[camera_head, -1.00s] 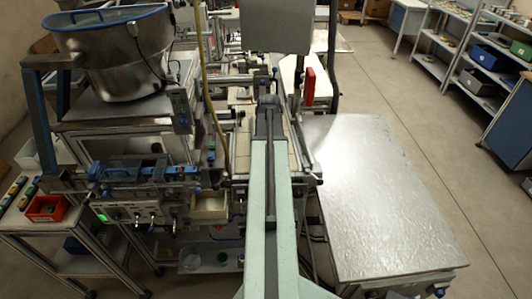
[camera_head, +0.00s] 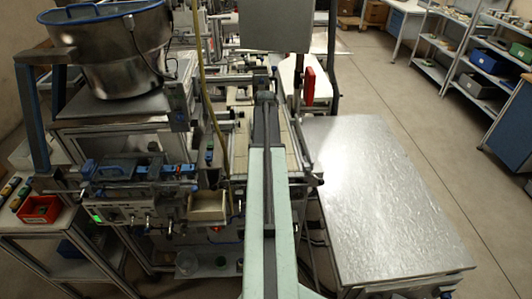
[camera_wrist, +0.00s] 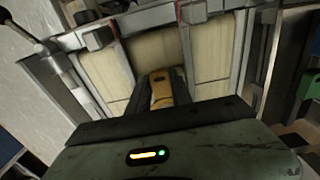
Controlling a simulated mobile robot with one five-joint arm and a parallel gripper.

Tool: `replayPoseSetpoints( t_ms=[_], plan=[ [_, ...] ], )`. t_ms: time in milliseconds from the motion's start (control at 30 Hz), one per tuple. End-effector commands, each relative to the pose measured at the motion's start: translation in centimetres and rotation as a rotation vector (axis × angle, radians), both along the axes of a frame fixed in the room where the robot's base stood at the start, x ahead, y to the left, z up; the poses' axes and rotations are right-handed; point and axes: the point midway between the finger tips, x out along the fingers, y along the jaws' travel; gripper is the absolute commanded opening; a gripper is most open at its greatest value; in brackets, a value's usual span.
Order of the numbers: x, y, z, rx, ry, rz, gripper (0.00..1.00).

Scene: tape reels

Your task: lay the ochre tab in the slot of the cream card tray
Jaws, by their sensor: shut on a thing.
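In the wrist view, my gripper (camera_wrist: 162,88) has its two dark fingers closed on the ochre tab (camera_wrist: 161,89). The tab stands out between the fingers and points away from the wrist. Beyond it are pale cream panels (camera_wrist: 158,52) inside a grey metal frame, apart from the tab as far as I can tell. I cannot make out a slot or say for sure which cream surface is the card tray. In the head view my pale green arm reaches forward over the machine bed (camera_head: 240,155); the tab cannot be made out there.
A steel-topped table (camera_head: 385,200) stands right of my arm with a bare top. A large metal hopper (camera_head: 105,55) and a machine with a small cream bin (camera_head: 208,207) stand to the left. A red bin (camera_head: 38,208) is at far left. Open floor and shelves lie to the right.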

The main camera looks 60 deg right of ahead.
Motion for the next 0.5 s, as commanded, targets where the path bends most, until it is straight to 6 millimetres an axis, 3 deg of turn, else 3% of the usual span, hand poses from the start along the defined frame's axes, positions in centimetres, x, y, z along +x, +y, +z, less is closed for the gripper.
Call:
replayPoseSetpoints(
  t_ms=[467, 500],
  plan=[
    [-0.1, 0.0, -1.2, 0.0, 0.0, -0.001, 0.0],
    [-0.1, 0.0, -1.2, 0.0, 0.0, -0.001, 0.29]
  ],
)
